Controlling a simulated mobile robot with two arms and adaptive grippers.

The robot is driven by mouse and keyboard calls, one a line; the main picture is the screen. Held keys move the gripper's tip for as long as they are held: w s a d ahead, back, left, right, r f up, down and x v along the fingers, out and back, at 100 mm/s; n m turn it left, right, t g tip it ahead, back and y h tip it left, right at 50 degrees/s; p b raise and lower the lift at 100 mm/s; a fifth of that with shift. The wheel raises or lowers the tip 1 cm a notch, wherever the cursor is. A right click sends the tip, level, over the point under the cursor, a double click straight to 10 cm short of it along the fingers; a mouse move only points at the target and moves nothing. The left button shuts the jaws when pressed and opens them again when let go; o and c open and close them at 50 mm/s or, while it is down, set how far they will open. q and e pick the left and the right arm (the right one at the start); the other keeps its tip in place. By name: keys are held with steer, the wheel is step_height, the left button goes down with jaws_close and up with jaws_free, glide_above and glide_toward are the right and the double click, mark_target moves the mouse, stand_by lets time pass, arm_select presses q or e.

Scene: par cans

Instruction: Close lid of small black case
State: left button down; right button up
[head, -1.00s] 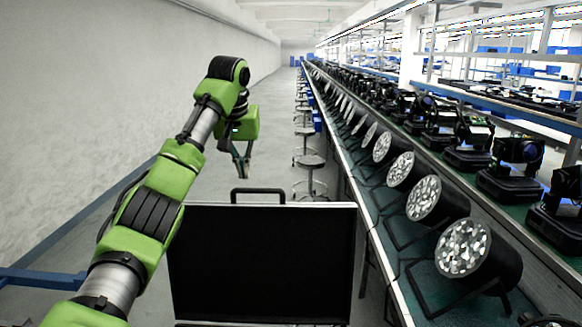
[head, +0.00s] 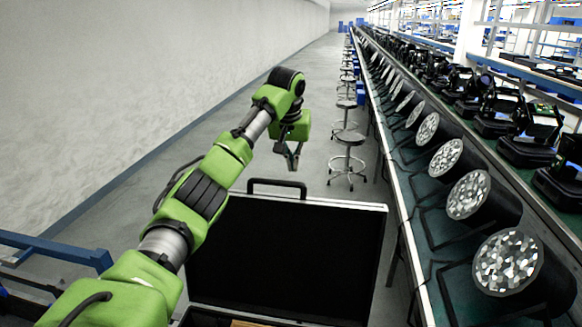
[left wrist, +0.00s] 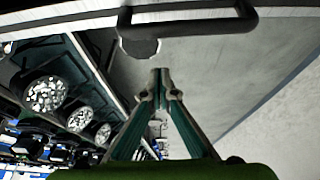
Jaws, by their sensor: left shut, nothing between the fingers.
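The black case stands open, its lid (head: 285,255) raised upright with the dark inner side facing me. The handle (head: 277,186) sticks up from the lid's top edge. A strip of the case's base (head: 205,318) shows at the bottom of the head view. My left gripper (head: 293,166) is beyond and above the lid's top edge, fingers pointing down, shut and empty. In the left wrist view the shut fingertips (left wrist: 161,72) lie just below the handle (left wrist: 188,18) and lid edge in the picture, apart from them. My right gripper is not in view.
A long green-topped bench with par cans (head: 505,262) and moving-head lights (head: 530,135) runs along the right. Stools (head: 347,152) stand on the floor beyond the case. A blue frame (head: 55,250) is at the left.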

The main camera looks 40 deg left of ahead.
arm_select(q)
steer(key=s, duration=0.1)
steer(key=s+d+f+p, duration=0.1)
steer(key=s+p, duration=0.1)
steer(key=shift+d+f, duration=0.3)
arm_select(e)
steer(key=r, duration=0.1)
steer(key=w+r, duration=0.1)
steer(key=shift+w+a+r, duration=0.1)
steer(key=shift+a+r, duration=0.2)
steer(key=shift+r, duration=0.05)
